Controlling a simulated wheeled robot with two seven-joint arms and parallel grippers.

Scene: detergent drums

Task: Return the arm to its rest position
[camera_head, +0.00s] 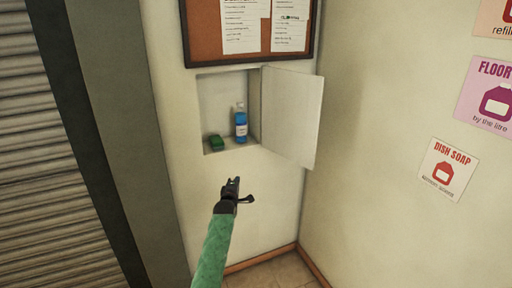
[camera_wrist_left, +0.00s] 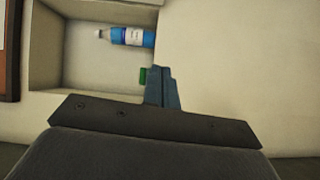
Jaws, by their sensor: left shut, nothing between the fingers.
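My left gripper (camera_head: 233,184) is shut and empty, in front of the wall below an open wall niche. In the left wrist view its closed fingers (camera_wrist_left: 162,88) reach up toward the niche. My left arm, in a green sleeve, comes up from the bottom of the head view. My right gripper is in neither view.
The niche (camera_head: 212,92) holds a blue bottle (camera_head: 241,127) and a small green block (camera_head: 216,142). Its white door (camera_head: 291,115) stands open to the right. A corkboard (camera_head: 202,28) hangs above. A grey shutter (camera_head: 40,150) is at left, and posters hang on the right wall.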

